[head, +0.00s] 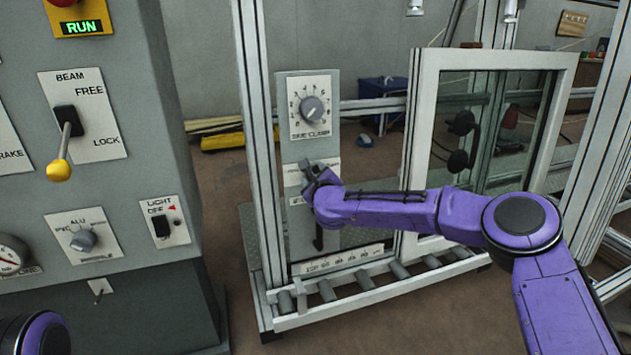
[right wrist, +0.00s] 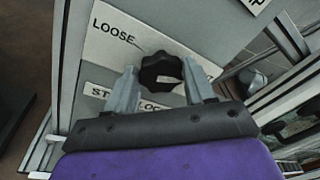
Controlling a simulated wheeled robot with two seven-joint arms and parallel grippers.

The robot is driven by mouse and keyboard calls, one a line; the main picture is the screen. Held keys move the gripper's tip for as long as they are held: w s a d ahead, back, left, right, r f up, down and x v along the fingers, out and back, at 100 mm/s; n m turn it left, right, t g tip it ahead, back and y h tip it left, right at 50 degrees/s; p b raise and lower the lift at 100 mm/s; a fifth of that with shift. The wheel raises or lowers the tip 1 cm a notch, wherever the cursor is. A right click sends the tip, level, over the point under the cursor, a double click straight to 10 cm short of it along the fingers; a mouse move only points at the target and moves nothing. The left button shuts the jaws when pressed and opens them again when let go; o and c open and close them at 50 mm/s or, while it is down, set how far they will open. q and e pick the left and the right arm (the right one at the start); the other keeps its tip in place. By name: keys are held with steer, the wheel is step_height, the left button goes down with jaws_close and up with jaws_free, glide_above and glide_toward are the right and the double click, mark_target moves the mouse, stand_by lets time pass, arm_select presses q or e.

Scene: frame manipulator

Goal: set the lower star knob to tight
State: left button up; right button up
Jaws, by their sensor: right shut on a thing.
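The black star knob (right wrist: 160,70) sits on a white plate (right wrist: 103,55) in the right wrist view. The word LOOSE is printed at the plate's upper left. The plate's right part is partly covered, and I cannot read a TIGHT mark. My right gripper (right wrist: 158,82) has one finger on each side of the knob and is shut on it. In the head view my right gripper (head: 313,174) is at the grey panel (head: 328,225) and hides the knob. My left gripper is out of view.
A numbered dial (head: 312,109) is above the right gripper on the same panel. A framed glass door (head: 484,140) stands right of it, close behind my right arm. A roller track (head: 370,283) runs below. A grey control cabinet (head: 110,190) stands at the left.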

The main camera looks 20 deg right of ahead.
steer(key=shift+m, duration=0.4)
steer(key=o, duration=1)
steer(key=shift+o, duration=0.2)
steer(key=s+a+r, duration=0.1)
steer(key=s, duration=0.9)
steer(key=shift+s+r, duration=0.2)
steer(key=shift+r, duration=0.05)
